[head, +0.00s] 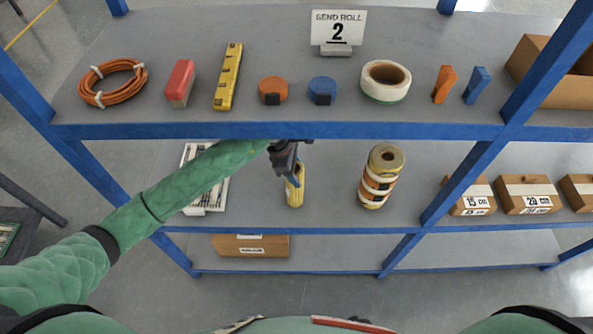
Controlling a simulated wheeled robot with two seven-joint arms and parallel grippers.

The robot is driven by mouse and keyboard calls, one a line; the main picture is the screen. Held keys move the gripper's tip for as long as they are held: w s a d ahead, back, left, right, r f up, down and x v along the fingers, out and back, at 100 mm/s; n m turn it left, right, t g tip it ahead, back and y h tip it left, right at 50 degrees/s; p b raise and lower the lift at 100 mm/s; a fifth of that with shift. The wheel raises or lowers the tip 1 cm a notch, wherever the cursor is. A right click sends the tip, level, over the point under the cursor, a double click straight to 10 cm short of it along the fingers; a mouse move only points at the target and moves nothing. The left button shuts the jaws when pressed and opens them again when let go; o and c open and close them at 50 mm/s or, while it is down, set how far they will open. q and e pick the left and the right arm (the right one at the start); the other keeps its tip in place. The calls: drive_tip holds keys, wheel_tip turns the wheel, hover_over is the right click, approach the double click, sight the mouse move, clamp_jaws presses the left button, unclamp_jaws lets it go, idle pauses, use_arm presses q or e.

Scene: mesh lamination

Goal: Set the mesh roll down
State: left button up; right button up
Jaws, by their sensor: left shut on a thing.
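My left gripper (291,169) reaches in under the top shelf's front edge and is shut on a slim yellow mesh roll with blue on it (295,193). The roll is close to upright over the middle shelf (335,205); I cannot tell whether its lower end touches the shelf. The gripper hides its upper part. A thicker roll with yellow, white, orange and dark bands (381,178) stands to the right, apart from it. My right gripper is not in view.
The top shelf's blue front beam (300,130) runs just above my gripper. A white rack (200,187) is left of the roll, and labelled boxes (525,195) are at right. Bare shelf lies between the two rolls.

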use_arm(q)
drive_tip(key=shift+f, duration=0.1)
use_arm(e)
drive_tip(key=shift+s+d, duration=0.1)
use_arm(q)
drive_tip(key=o, duration=1.4)
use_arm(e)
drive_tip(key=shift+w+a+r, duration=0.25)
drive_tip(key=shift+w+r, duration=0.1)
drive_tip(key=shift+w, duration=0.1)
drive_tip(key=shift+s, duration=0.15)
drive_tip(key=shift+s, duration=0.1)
